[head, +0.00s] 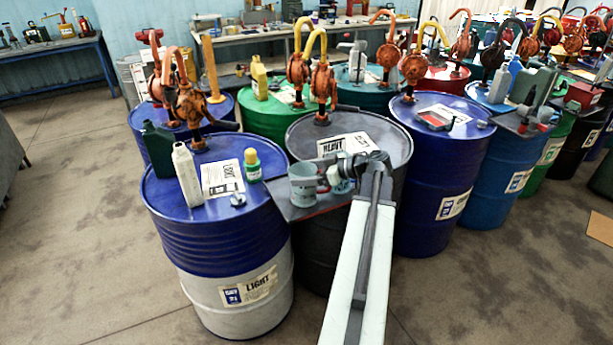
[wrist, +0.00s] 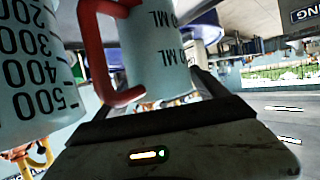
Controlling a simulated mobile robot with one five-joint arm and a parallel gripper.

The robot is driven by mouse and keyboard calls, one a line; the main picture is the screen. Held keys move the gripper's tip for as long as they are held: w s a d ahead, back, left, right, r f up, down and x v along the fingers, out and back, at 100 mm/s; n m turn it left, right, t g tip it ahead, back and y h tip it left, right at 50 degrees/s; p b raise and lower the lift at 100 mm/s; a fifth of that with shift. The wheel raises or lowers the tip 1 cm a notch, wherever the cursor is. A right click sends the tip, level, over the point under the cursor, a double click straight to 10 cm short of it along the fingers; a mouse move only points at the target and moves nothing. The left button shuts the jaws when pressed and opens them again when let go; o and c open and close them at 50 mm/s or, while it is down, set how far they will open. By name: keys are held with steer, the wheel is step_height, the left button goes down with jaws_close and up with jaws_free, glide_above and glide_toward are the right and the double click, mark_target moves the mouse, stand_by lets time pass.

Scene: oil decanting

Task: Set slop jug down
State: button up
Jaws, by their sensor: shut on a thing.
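The slop jug (head: 303,190) is a pale grey-teal measuring jug, held upright or nearly so at the tray between the front drums. I cannot tell whether the held jug touches the tray.
The dark tray (head: 290,212) bridges the blue-and-white drum (head: 215,240) and a dark drum. On the left drum stand a white bottle (head: 187,175), a dark green can (head: 158,150) and a green bottle (head: 252,165). Orange pumps (head: 322,85) rise behind. Open floor lies left.

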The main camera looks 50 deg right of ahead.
steer(key=shift+f, duration=0.15)
steer(key=o, duration=1.6)
steer(key=shift+c, duration=0.2)
steer(key=shift+r, duration=0.2)
steer(key=p+v, duration=0.4)
steer(key=v, duration=0.8)
steer(key=shift+p, duration=0.3)
